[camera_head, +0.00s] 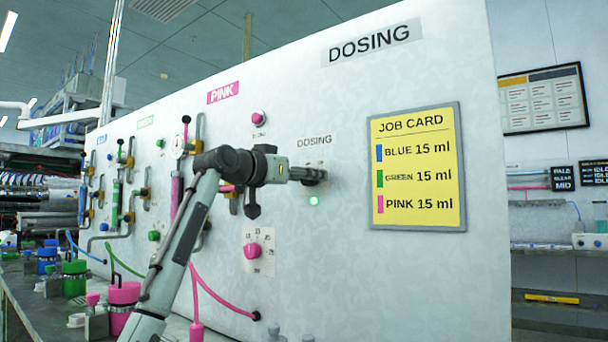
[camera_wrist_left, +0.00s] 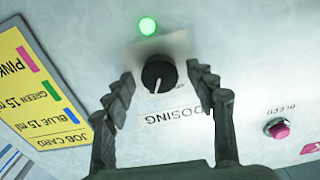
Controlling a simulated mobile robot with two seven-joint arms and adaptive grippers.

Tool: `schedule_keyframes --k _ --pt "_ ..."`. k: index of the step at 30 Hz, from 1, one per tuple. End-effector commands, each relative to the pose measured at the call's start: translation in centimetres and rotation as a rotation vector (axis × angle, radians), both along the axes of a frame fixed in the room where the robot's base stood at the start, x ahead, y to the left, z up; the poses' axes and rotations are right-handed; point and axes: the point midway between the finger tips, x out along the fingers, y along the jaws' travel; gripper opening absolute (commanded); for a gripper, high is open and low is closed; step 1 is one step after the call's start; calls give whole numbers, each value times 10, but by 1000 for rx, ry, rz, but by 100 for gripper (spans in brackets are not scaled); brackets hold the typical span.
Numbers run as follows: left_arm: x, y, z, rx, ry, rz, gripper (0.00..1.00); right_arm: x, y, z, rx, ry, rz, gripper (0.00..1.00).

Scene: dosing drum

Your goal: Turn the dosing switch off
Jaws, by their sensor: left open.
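The dosing switch is a round black knob (camera_wrist_left: 159,75) with a white pointer line, on the white panel beside the "DOSING" label. A green lamp (camera_wrist_left: 148,27) glows next to it; the lamp also shows in the head view (camera_head: 314,200). My left gripper (camera_wrist_left: 158,82) is open, with one finger on each side of the knob in the wrist view. I cannot tell whether the fingers touch it. In the head view my left gripper (camera_head: 318,175) reaches the panel at the switch and mostly hides the knob. My right gripper is not in view.
A yellow job card (camera_head: 416,168) hangs right of the switch. A pink bleed knob (camera_wrist_left: 277,128) and a pink selector dial (camera_head: 252,250) are nearby on the panel. Bottles, including a pink one (camera_head: 123,296), stand on the bench at left.

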Motion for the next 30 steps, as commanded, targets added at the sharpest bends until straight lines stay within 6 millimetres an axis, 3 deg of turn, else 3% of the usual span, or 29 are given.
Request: schedule_keyframes --k 5,17,30 --pt "0 0 0 1 -1 0 55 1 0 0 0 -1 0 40" --pt "0 0 0 0 0 0 7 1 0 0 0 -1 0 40" --pt "0 0 0 -88 59 0 7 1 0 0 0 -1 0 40"
